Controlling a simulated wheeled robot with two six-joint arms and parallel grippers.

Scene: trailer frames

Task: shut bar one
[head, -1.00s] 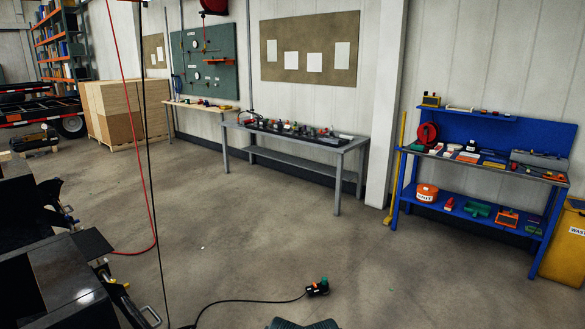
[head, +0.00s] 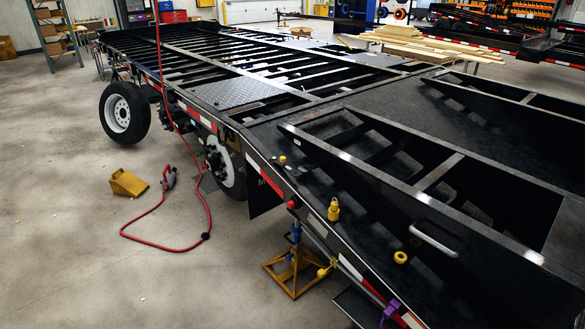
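No part is clearly recognisable as bar one in the head view. A black flatbed trailer (head: 350,120) fills the middle and right. A ramp frame (head: 437,172) with cross members lies on its near deck. A bright metal handle (head: 433,240) stands on the near side of this frame. A purple part (head: 391,307) sits at the trailer's near edge, low in the picture; its lower end is cut off. Neither of my grippers is in view.
A yellow jack stand (head: 291,276) stands beside the trailer's edge. A yellow wheel chock (head: 128,183) and a red hose (head: 150,240) lie on the floor at left. A loose wheel (head: 118,113) stands by the trailer. Lumber (head: 425,42) is stacked behind. The left floor is mostly open.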

